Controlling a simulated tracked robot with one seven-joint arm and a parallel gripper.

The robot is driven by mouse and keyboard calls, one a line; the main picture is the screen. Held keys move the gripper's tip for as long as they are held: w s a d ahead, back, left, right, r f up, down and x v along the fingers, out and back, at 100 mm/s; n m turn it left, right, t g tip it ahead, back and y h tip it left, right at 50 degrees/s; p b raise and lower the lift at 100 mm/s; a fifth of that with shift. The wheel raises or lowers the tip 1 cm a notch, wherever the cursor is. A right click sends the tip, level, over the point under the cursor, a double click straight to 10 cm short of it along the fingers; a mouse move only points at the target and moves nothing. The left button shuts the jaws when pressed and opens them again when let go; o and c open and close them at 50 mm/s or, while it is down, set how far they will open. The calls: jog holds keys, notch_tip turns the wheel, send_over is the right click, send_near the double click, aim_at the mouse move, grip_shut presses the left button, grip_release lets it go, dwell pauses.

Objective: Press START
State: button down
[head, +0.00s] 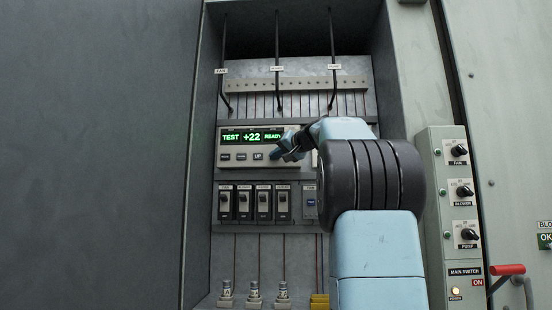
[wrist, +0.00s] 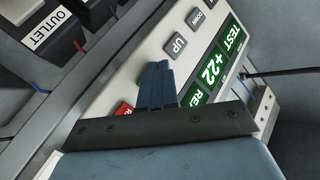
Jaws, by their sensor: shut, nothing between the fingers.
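A beige control panel (head: 230,163) sits in the open cabinet. Its green display (head: 251,137) reads TEST, +22 and READY. Grey buttons lie in a row under the display, the UP button (head: 258,156) among them; it also shows in the wrist view (wrist: 177,45). A red button (wrist: 123,110) shows there partly, beside my fingers; its label is mostly hidden, so I cannot tell if it reads START. My gripper (head: 284,154) is shut and empty, its tips in front of the panel just right of UP. I cannot tell whether the tips (wrist: 156,72) touch the panel.
A row of black breakers (head: 244,202) sits below the panel. Black rods (head: 277,60) hang above it. At right are rotary switches (head: 459,151) and a red-handled main switch (head: 507,269). A grey wall or door (head: 90,150) fills the left.

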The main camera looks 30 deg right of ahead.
jog(key=shift+w+d, duration=0.2)
jog(key=shift+w, duration=0.05)
dwell(0.8)
dwell(0.4)
jog(key=shift+s+a, duration=0.4)
jog(key=shift+s, duration=0.2)
jog(key=shift+s+a, duration=0.75)
jog(key=shift+s, duration=0.3)
jog(key=shift+s+a, duration=0.7)
jog(key=shift+s, duration=0.35)
